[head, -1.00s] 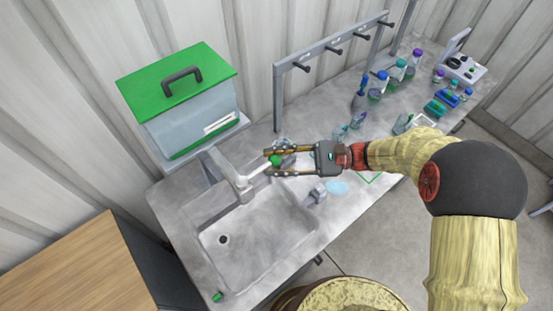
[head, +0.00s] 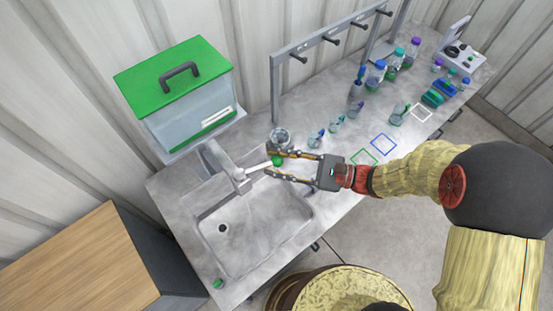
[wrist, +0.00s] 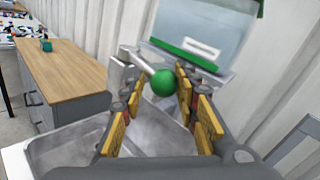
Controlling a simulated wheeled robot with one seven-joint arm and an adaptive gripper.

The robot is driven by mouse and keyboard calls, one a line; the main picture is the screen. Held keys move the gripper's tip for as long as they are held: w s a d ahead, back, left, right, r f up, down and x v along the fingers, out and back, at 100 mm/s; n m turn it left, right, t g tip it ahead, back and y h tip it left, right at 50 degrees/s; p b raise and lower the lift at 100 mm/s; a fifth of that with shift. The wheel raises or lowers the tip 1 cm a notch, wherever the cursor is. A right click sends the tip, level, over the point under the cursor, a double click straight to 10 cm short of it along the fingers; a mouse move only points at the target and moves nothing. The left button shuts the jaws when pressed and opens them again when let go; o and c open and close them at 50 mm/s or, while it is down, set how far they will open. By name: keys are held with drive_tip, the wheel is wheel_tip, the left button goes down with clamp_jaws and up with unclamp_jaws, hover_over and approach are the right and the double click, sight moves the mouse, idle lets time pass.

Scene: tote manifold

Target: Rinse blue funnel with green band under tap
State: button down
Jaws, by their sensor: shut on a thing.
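The tap (head: 226,165) stands at the back of the grey sink (head: 262,208). Its pale lever ends in a green knob (head: 277,161). My gripper (head: 273,163) has its two fingers on either side of this knob and is shut on it. In the wrist view the green knob (wrist: 163,83) sits between the fingertips, with the lever running left to the tap. No water stream is visible. Small clear funnel-like pieces stand on the bench, one with blue (head: 316,138) and another with teal (head: 337,123). I cannot tell which one is the blue funnel with a green band.
A clear jar (head: 280,137) stands just behind my gripper. A green-lidded box (head: 187,107) is behind the sink. A rack with pegs (head: 330,38) runs along the wall, and several capped bottles (head: 375,76) stand beyond it. Blue (head: 384,145) and green outlines mark the bench.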

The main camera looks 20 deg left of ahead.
drive_tip(key=shift+w+r, duration=0.35)
drive_tip(key=shift+r, duration=0.1)
drive_tip(key=c, duration=1.8)
unclamp_jaws()
drive_tip(key=shift+o, duration=1.3)
drive_tip(key=shift+f, duration=0.15)
drive_tip(key=shift+s+f, duration=0.1)
drive_tip(key=w+d, duration=0.1)
drive_tip(key=d, duration=1.1)
